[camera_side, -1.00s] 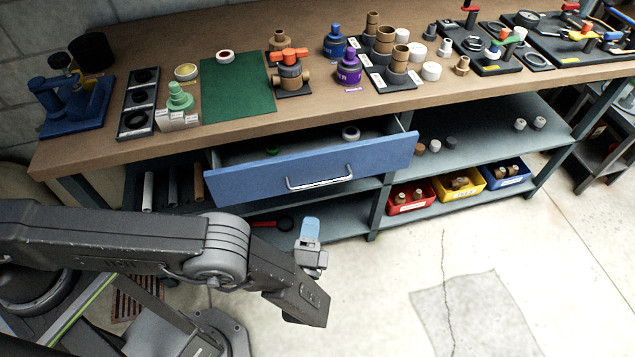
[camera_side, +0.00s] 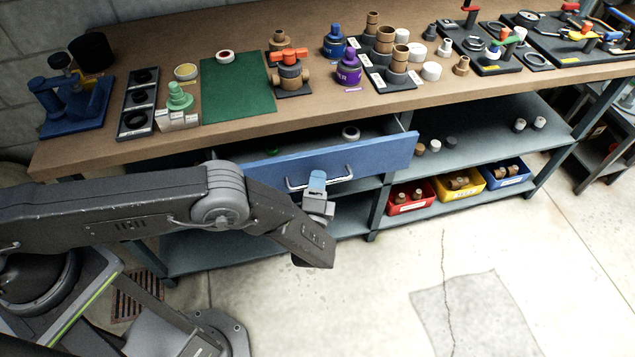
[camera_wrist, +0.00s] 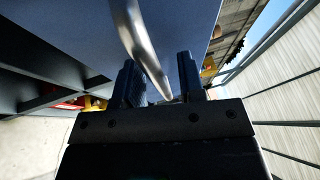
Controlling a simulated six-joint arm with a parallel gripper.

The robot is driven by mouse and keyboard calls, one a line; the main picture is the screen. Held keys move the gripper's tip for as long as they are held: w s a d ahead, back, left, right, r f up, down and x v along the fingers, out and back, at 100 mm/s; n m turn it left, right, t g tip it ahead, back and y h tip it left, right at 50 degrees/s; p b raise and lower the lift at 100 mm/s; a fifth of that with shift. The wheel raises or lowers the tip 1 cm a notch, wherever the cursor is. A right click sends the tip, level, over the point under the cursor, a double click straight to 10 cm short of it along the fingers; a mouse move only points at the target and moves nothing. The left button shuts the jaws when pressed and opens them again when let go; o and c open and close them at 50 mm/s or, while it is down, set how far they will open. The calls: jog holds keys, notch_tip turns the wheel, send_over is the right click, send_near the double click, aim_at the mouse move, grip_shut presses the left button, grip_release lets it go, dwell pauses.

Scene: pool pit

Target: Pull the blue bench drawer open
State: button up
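The blue bench drawer (camera_side: 385,156) stands partly open under the bench top, its inside showing behind the front. Its curved silver handle (camera_side: 342,177) is on the drawer front. My gripper (camera_side: 318,178) is at the middle of the handle and hides part of it in the side view. In the wrist view the two dark fingers (camera_wrist: 160,84) are apart. The handle (camera_wrist: 137,38) runs down between them, with its lower end near the gripper body. I see space between the handle and the fingers, so it is not clamped.
Red (camera_side: 410,207), yellow (camera_side: 459,190) and blue (camera_side: 506,178) bins sit on the lower shelf at right. Fittings crowd the bench top (camera_side: 250,126). The floor (camera_side: 470,265) before the drawer is clear.

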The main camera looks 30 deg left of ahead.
grip_shut()
dwell(0.3)
jog(key=s+d, duration=0.9)
jog(key=shift+s+d, duration=0.15)
jog(key=shift+d, duration=0.05)
grip_release()
